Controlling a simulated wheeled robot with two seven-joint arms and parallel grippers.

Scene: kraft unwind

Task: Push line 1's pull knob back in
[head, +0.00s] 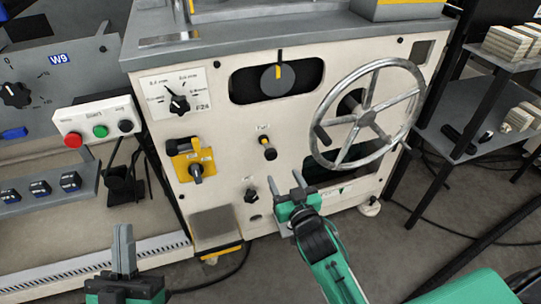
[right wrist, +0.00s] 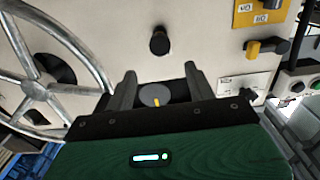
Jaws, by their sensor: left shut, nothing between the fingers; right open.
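A black knob on a brass-coloured stem (head: 268,148) sticks out of the cream machine panel under a small label too small to read for certain; it looks like the pull knob. In the right wrist view this black knob (right wrist: 159,40) shows beyond my fingertips. My right gripper (head: 288,190) is open and empty, below and right of the knob in the head view and apart from it. Its two fingers (right wrist: 160,78) also show in the right wrist view. My left gripper (head: 123,235) is shut and empty at lower left, away from the knob.
A large handwheel (head: 367,112) stands out right of the knob. A round dial (head: 279,77) is above it. A yellow switch plate (head: 193,160) is to its left, and a smaller black knob (head: 251,195) below. A push-button box (head: 97,128) is further left.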

